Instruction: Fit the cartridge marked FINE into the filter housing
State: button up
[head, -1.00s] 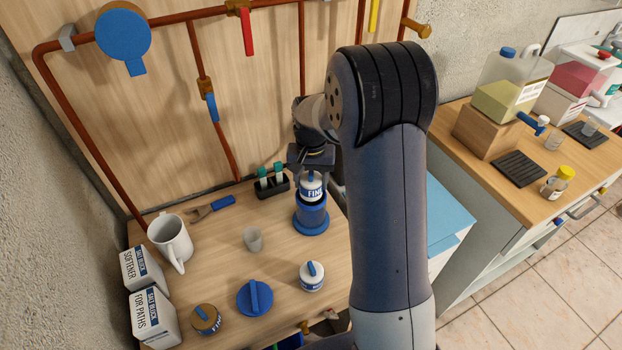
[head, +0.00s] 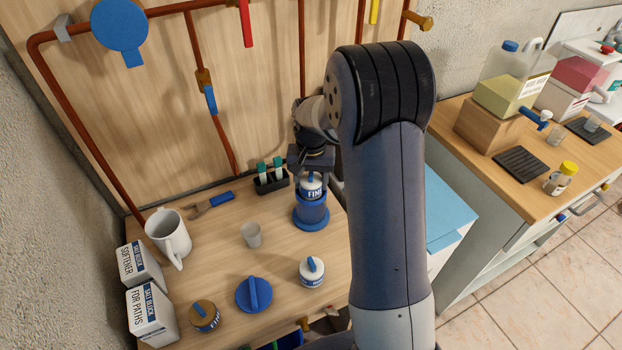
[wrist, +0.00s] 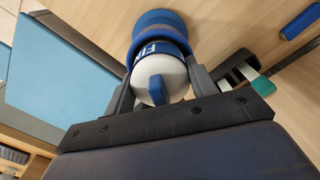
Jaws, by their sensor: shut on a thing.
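The cartridge marked FINE (head: 311,187) is white with a blue band and a blue grip on top. It stands upright with its lower part inside the blue filter housing (head: 311,213). My gripper (head: 311,176) is shut on this cartridge from above. In the wrist view the fingers (wrist: 158,90) lie on both sides of the white cartridge top (wrist: 160,70), with the blue housing rim (wrist: 160,22) beyond it. A blue lid with a raised bar (head: 254,294) lies on the bench. How deep the cartridge sits is partly hidden by the gripper.
Another white cartridge (head: 312,271) and a brown-topped one (head: 204,317) stand near the front. A grey cup (head: 251,235), white jug (head: 169,237), black holder with green-capped vials (head: 271,180) and a blue-handled wrench (head: 213,203) stand around. Salt boxes (head: 152,314) are left.

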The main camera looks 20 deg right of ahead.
jog(key=shift+f+b, duration=0.3)
jog(key=shift+f, duration=0.2)
jog(key=o, duration=1)
jog(key=shift+o, duration=0.2)
jog(key=shift+r, duration=0.1)
notch_tip(320, 180, up, 11)
jog(key=shift+f+b, duration=0.1)
jog(key=shift+b, duration=0.4)
jog(key=shift+f, duration=0.15)
notch_tip(320, 180, down, 11)
jog(key=shift+r+p, duration=0.2)
jog(key=shift+p, duration=0.4)
jog(key=shift+r+p, duration=0.4)
jog(key=shift+r, duration=0.2)
